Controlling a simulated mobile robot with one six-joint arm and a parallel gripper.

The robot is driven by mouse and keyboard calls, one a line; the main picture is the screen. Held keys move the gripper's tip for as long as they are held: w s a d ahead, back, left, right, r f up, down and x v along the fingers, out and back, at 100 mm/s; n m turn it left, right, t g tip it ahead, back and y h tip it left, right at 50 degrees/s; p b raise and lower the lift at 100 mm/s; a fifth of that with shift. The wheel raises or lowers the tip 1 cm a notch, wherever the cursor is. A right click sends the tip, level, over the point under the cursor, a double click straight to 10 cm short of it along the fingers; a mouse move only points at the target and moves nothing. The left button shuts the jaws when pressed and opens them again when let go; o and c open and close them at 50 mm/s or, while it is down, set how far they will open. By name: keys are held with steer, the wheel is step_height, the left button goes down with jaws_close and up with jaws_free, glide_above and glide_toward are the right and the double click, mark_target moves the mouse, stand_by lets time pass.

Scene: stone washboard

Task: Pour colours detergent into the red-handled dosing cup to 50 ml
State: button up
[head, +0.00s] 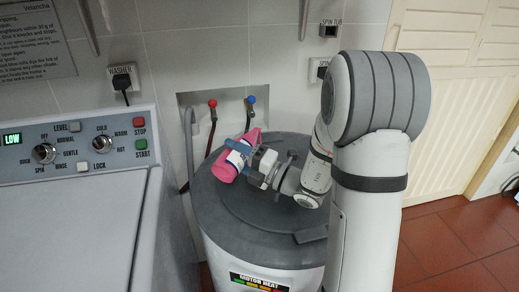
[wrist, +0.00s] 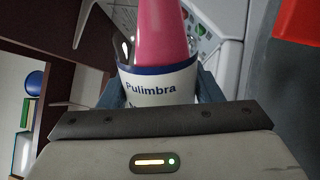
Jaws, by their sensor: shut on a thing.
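My gripper (head: 246,158) is shut around a pink bottle (head: 225,171) with a white and blue label, held above or close over the grey tub lid. The bottle is tilted, with one pink end low at the left and the other up at the right. In the wrist view the pink bottle (wrist: 160,35) stands between the two fingers of my gripper (wrist: 160,88), and its label reads "Pulimbra". The word colours is not legible. I cannot make out the red-handled dosing cup or any level in it in either view.
The round spin tub (head: 265,258) has a grey lid (head: 225,215). A washing machine (head: 70,230) with knobs stands at the left. Red and blue taps (head: 251,100) sit in the wall behind. A red surface (wrist: 298,22) shows at the wrist view's corner; I cannot tell what it is.

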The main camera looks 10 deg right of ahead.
steer(key=shift+r+m+p, duration=0.1)
steer(key=shift+m+p, duration=0.4)
steer(key=shift+p, duration=0.25)
stand_by(1.3)
